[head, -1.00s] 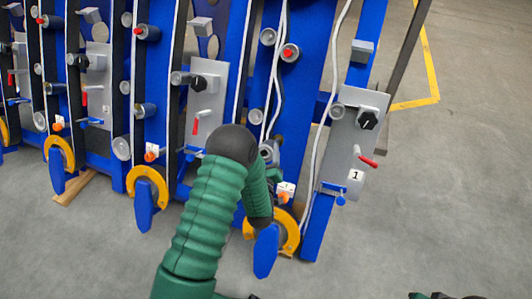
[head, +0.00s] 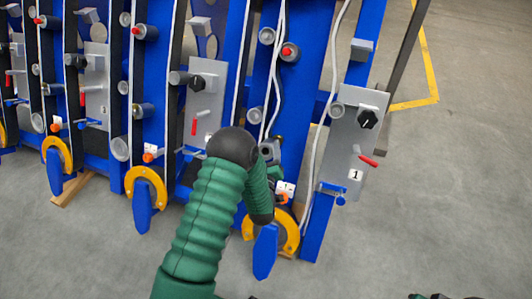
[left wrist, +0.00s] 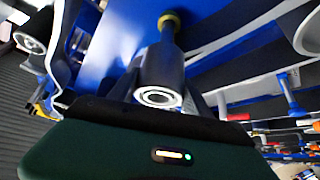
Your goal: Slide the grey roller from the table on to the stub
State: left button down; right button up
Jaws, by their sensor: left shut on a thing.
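The grey roller (left wrist: 161,78) shows in the left wrist view with a pale ring on its near end. My left gripper (left wrist: 160,100) is shut on it, a dark finger on either side. Behind the roller's far end is a narrower dark stub (left wrist: 168,36) with a yellow collar, against a blue panel. Roller and stub look roughly in line; I cannot tell whether the roller is around the stub. In the head view the roller's end (head: 268,151) shows beside my left forearm, which hides much of the gripper. The table is not in view.
The blue chassis (head: 310,75) carries several other grey rollers, some red-tipped (head: 289,52), and white cables. Right of my left arm stands a grey panel (head: 352,145) with a black knob and red lever.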

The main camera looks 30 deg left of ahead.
pick_arm(q)
jog(key=shift+w+a+f+b, duration=0.2)
jog(key=shift+w+f+b, duration=0.3)
jog(key=shift+w, duration=0.3)
jog(key=shift+w+a+f+b, duration=0.2)
jog(key=shift+w+f+b, duration=0.2)
jog(key=shift+w+b, duration=0.3)
jog(key=c, duration=0.6)
grip_release()
jog(key=shift+w, duration=0.1)
jog(key=shift+o, duration=1.1)
jog(key=shift+f, duration=0.1)
jog(key=p+v, duration=0.4)
jog(key=v, duration=1.3)
jog(key=shift+p, duration=0.4)
jog(key=shift+w, duration=0.1)
